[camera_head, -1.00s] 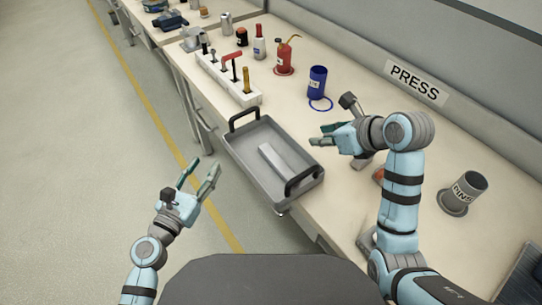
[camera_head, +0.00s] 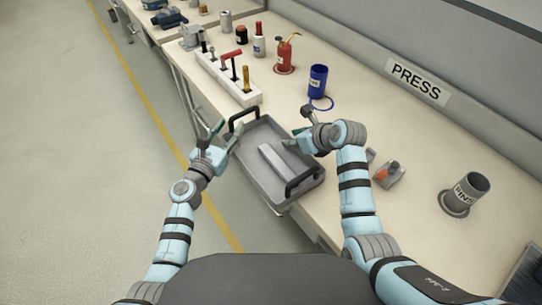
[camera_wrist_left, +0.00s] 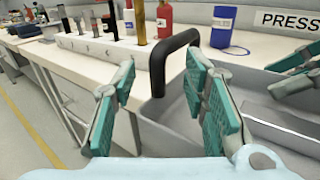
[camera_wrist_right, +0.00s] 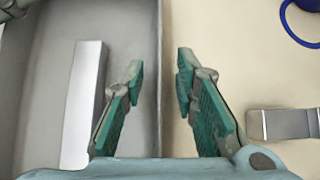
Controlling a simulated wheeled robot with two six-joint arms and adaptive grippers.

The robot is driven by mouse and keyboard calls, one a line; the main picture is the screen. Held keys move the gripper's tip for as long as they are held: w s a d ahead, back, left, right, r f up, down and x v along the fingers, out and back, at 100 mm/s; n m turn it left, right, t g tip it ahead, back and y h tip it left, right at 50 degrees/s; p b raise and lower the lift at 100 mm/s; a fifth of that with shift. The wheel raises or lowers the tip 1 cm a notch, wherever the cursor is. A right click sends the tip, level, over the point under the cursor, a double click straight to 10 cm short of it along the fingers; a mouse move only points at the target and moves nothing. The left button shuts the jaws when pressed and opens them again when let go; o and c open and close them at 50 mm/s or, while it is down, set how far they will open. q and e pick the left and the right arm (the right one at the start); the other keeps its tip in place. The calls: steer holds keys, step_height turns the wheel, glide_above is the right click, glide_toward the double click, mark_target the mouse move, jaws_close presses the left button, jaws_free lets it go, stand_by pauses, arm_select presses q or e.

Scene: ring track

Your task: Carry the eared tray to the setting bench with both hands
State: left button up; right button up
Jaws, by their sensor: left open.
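The grey eared tray (camera_head: 254,166) lies on the near edge of the bench, with a black handle at each end and a pale metal bar (camera_head: 278,165) inside. My left gripper (camera_head: 227,131) is open beside the far black handle (camera_head: 243,114). In the left wrist view that handle (camera_wrist_left: 158,62) shows between the spread fingers, not gripped. My right gripper (camera_head: 291,137) is open and empty above the tray's right long wall. In the right wrist view the fingers spread over that wall (camera_wrist_right: 147,30). The near handle (camera_head: 303,182) is free of both grippers.
A white tool rack (camera_head: 228,80) stands beyond the tray. A red oil can (camera_head: 285,55) and a blue can (camera_head: 317,82) stand behind. A PINS cup (camera_head: 465,190) and a small grey-orange item (camera_head: 388,174) are to the right. The aisle floor (camera_head: 80,180) is clear.

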arm_select(q)
steer(key=c, duration=0.5)
arm_select(e)
steer(key=c, duration=0.5)
arm_select(q)
jaws_close()
arm_select(e)
jaws_close()
arm_select(q)
steer(key=shift+r, duration=0.1)
